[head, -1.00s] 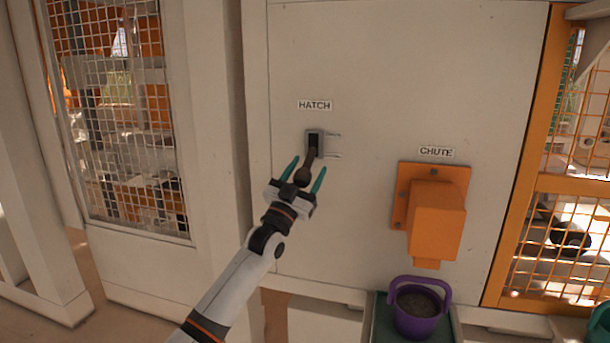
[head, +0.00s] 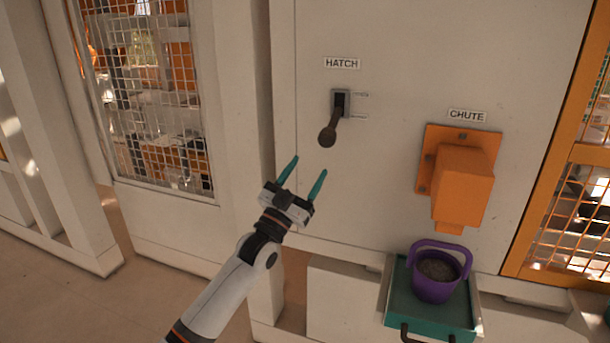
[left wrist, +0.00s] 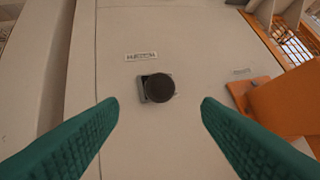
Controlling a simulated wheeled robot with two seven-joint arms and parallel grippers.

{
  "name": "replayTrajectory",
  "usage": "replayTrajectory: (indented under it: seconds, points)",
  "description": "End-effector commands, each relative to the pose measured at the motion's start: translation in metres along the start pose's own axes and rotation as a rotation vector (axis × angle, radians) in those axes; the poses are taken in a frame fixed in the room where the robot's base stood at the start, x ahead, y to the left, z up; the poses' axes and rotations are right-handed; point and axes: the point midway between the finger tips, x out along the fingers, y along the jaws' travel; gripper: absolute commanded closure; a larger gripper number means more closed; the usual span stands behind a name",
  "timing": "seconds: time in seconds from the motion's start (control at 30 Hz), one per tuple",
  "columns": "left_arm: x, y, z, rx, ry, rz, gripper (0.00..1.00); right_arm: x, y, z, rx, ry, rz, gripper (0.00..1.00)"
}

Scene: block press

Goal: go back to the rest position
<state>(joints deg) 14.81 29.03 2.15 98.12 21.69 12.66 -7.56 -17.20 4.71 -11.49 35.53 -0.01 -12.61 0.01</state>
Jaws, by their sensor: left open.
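My left gripper (head: 301,178) is open and empty in the head view, its teal fingers apart. It is below and slightly left of the hatch lever (head: 329,134), clear of it. The lever has a dark round knob and points downward from its grey slot plate under the HATCH label (head: 341,63). In the left wrist view the knob (left wrist: 159,88) shows beyond and between the two open fingertips (left wrist: 158,108), with nothing held. My right gripper is not in view.
An orange chute (head: 462,183) juts from the panel at the right. Below it a purple bucket (head: 435,281) with dark contents stands on a green tray (head: 400,308). A mesh window (head: 150,90) is at the left. The panel around my gripper is clear.

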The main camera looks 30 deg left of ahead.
Motion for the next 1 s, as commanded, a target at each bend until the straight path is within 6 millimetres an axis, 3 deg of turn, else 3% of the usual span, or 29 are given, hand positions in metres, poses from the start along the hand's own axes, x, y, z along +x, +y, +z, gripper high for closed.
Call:
replayTrajectory:
  seconds: [0.4,0.47,0.57,0.67,0.77,0.9,1.0]
  points:
    - [0.0,0.0,-0.001,-0.001,0.003,0.0,0.41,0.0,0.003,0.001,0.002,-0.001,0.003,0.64]
    - [-0.002,-0.002,-0.008,-0.003,0.02,0.0,0.41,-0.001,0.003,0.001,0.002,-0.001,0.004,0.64]
    - [-0.015,-0.008,-0.038,-0.012,0.098,-0.004,0.41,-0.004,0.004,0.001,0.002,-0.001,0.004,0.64]
    - [-0.042,-0.022,-0.09,-0.025,0.24,-0.014,0.41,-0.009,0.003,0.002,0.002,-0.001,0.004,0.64]
    - [-0.086,-0.04,-0.15,-0.038,0.414,-0.029,0.41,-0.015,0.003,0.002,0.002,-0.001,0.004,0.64]
    - [-0.163,-0.07,-0.221,-0.056,0.653,-0.059,0.41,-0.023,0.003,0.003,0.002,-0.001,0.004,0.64]
    - [-0.227,-0.093,-0.26,-0.067,0.818,-0.085,0.41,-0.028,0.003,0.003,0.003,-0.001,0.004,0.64]
